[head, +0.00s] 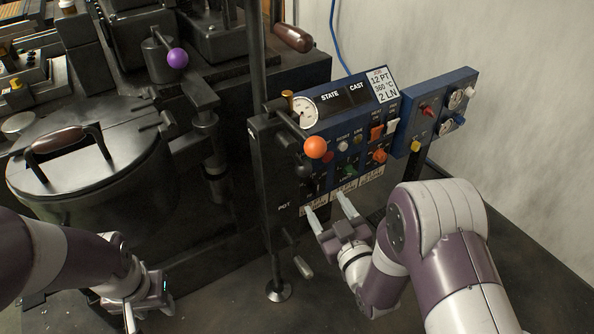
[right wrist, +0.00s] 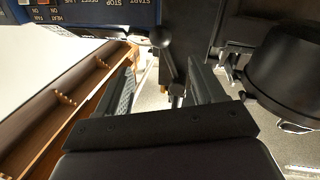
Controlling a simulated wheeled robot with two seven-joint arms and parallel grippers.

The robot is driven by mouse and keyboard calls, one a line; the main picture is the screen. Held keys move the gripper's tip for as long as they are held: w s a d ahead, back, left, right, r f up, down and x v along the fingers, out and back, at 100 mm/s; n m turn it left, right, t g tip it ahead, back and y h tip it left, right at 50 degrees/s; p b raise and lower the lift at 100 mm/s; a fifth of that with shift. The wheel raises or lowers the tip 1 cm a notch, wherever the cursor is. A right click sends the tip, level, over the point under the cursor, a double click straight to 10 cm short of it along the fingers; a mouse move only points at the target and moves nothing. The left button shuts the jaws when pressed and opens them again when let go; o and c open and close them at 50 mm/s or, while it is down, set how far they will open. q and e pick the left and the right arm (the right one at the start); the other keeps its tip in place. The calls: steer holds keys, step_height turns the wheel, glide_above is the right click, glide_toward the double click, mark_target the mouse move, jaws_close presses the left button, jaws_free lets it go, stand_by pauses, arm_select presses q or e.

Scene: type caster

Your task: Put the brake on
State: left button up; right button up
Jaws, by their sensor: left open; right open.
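No lever can be read as the brake in these frames. An orange ball-ended lever (head: 315,147) stands out from the black post beside the control panel (head: 350,135). A dark knob (head: 304,167) shows just below it. My right gripper (head: 324,203) is open in front of the panel's lower edge, below these knobs. In the right wrist view a dark ball-ended lever (right wrist: 163,40) appears between the open fingers, beyond their tips; contact is not visible. My left gripper (head: 132,314) is at the bottom left, partly cut off by the frame edge, away from the panel.
A lidded pot (head: 95,150) with a brown handle and a purple-knobbed lever (head: 177,58) are at left. A grey handle (head: 303,267) sticks out low on the post. A smaller blue box (head: 435,110) with gauges is at right. Open floor lies in front.

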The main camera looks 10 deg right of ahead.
mark_target(307, 175)
steer(key=w, duration=0.4)
steer(key=w+a+b, duration=0.1)
steer(key=w, duration=0.3)
steer(key=w+a+b, duration=0.1)
steer(key=w, duration=0.3)
steer(key=shift+w+f, duration=0.1)
jaws_close()
